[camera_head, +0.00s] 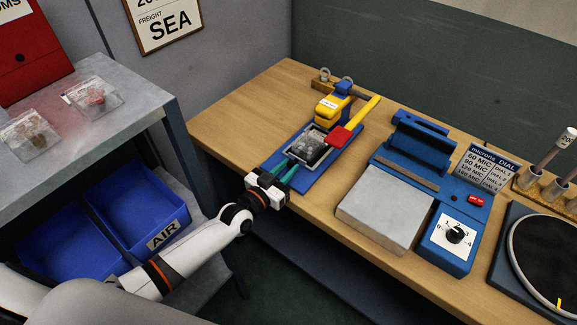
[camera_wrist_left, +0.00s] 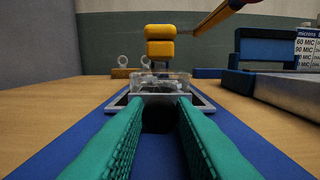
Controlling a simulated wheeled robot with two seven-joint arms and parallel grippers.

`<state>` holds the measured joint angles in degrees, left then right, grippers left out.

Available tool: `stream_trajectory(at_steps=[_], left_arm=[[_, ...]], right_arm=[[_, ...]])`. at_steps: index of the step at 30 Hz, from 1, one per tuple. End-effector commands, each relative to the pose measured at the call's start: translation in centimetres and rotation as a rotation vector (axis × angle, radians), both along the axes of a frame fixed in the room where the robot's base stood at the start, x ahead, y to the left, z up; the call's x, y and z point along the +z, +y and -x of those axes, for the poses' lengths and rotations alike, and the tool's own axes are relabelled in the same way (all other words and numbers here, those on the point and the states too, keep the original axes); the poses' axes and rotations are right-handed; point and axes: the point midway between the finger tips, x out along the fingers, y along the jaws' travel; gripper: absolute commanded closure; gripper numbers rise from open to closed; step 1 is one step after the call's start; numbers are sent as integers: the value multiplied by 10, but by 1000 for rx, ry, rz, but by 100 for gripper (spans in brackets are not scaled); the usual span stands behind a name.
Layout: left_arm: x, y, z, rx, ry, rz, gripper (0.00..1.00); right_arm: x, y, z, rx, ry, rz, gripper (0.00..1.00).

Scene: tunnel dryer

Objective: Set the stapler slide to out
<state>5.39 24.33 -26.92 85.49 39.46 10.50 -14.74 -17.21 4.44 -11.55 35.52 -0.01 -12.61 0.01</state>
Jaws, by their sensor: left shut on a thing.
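The stapler stands on the wooden bench, with a blue base (camera_head: 322,166), a yellow and blue head (camera_head: 334,105) and a lever with a red block (camera_head: 341,138). Its slide, a grey metal-rimmed tray (camera_head: 301,155), lies on the base in front of the head and carries a clear bag with dark contents (camera_head: 309,149). My left gripper (camera_head: 290,170) reaches in over the base's front end, its teal fingers shut at the slide's near edge. In the left wrist view the fingers (camera_wrist_left: 158,122) flank a dark part of the slide, partly hidden between them; the yellow head (camera_wrist_left: 160,45) stands beyond. My right gripper is not in view.
A blue sealer (camera_head: 420,150) with a grey plate and a dial box (camera_head: 452,240) stands right of the stapler. A round black turntable (camera_head: 548,255) is at far right. Blue bins (camera_head: 140,208) sit under the grey shelf at left. The bench's back left is clear.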

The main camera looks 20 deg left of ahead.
Motion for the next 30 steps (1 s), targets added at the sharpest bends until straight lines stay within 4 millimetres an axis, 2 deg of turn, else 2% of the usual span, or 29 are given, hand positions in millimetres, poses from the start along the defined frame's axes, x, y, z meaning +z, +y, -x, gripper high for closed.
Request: stream_trajectory(at_steps=[3, 9, 20, 21, 24, 30], left_arm=[[1, 10, 28, -1, 10, -5, 100], [-1, 22, 61, 0, 8, -3, 100], [-3, 24, 67, -1, 8, -3, 100], [-3, 24, 67, -1, 8, -3, 72], [-3, 24, 67, -1, 8, -3, 56], [-2, 24, 66, -1, 5, -2, 56]], right_arm=[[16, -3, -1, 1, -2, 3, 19], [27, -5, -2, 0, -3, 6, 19], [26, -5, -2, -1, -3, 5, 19], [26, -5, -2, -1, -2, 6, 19], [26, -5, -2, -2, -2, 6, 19], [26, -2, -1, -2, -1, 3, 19]])
